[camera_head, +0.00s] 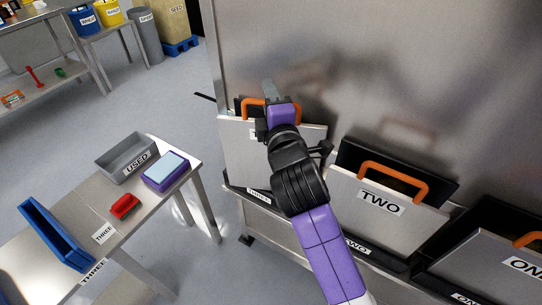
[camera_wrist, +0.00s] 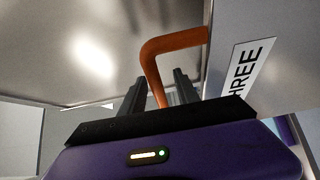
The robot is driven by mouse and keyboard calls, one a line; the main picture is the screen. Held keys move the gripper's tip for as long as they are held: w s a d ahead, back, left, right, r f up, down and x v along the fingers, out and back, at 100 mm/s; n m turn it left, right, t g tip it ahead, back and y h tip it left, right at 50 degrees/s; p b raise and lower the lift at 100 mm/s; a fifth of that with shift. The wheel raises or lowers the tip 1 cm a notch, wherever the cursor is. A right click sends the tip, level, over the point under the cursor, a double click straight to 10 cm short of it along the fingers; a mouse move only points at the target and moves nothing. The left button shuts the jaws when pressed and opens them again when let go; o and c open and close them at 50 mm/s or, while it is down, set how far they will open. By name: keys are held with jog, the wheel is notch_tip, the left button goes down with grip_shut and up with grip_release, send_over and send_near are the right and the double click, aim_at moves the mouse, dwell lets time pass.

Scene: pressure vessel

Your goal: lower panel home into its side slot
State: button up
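The panel marked THREE (camera_head: 240,150) is a grey plate with an orange handle (camera_head: 250,101), upright against the big metal vessel at the left end of the row. Its lower edge is at the black side slot labelled THREE (camera_head: 259,197); how deep it sits is unclear. My gripper (camera_head: 268,88) is at the handle, my arm covering part of the panel. The THREE label (camera_wrist: 245,75) shows at the right.
Panel TWO (camera_head: 360,222) stands in its slot to the right, with panel ONE (camera_head: 485,270) beyond. A steel table at left carries a grey USED bin (camera_head: 118,165), a purple box (camera_head: 166,172), a red brush (camera_head: 125,206) and a blue tray (camera_head: 55,235). Floor between is clear.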

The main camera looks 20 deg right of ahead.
jog(key=shift+w+d, duration=0.1)
jog(key=shift+w, duration=0.4)
grip_shut()
dwell(1.0)
